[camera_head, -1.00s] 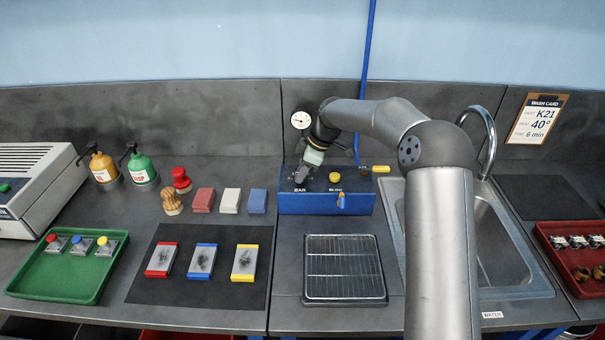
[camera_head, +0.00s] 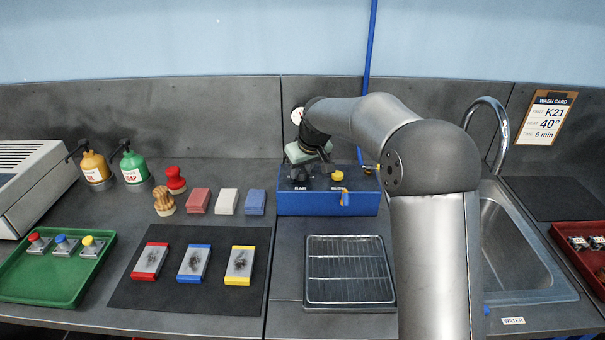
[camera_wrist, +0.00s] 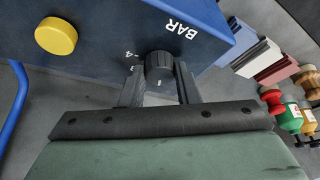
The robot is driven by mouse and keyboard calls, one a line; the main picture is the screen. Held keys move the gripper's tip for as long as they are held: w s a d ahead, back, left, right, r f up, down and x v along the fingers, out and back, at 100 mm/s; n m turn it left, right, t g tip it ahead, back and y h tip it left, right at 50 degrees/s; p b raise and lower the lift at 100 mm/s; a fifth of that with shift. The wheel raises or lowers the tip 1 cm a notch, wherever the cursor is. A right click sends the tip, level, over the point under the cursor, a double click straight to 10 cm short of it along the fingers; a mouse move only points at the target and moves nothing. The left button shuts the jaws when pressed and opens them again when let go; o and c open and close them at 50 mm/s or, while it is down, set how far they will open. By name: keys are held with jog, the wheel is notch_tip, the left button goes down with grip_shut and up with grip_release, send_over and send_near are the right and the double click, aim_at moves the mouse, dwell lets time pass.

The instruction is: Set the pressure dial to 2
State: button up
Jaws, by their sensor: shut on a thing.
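The blue box (camera_head: 322,205) stands at the bench's back, with the label BAR on its top beside a black pressure dial. In the wrist view the black dial knob (camera_wrist: 159,67) sits between the two fingers of my gripper (camera_wrist: 158,88), which is shut on it. A figure 4 shows to the left of the knob; the other marks around it are partly covered or too small to read surely. In the head view my gripper (camera_head: 308,170) hides most of the dial. A round white gauge (camera_head: 297,116) behind my wrist is mostly hidden, its needle unreadable.
A yellow button (camera_head: 337,175) and a yellow-orange lever (camera_head: 344,199) are on the same box, close to my gripper. A wire rack tray (camera_head: 348,272) lies in front. Blue (camera_head: 256,202), white and red blocks stand to the left. The sink (camera_head: 520,250) is right.

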jog(key=shift+a+m+t+h+b, duration=0.1)
jog(key=shift+m+t+h+b, duration=0.45)
jog(key=shift+m, duration=1.15)
jog(key=shift+m+g+h, duration=0.25)
jog(key=shift+m, duration=0.05)
jog(key=o, duration=1)
jog(key=v, duration=1.7)
jog(key=shift+s+r+b, duration=0.1)
jog(key=shift+r+b, duration=0.15)
jog(key=shift+b, duration=0.15)
jog(key=s+d+f+g, duration=0.1)
jog(key=s+d+f, duration=0.4)
jog(key=s, duration=0.6)
jog(key=s+d+f+m+g, duration=0.1)
jog(key=s+d+f, duration=0.4)
jog(key=s+f, duration=0.3)
jog(key=s+d+f+m+g, duration=0.1)
jog(key=s+d+f, duration=0.5)
jog(key=s, duration=0.9)
jog(key=shift+s+d+f+g+h, duration=0.1)
jog(key=shift+f+g+h, duration=0.15)
jog(key=shift+f, duration=0.15)
jog(key=shift+s+d+f+g+h, duration=0.15)
jog(key=shift+f+g, duration=0.1)
jog(key=shift+f, duration=0.2)
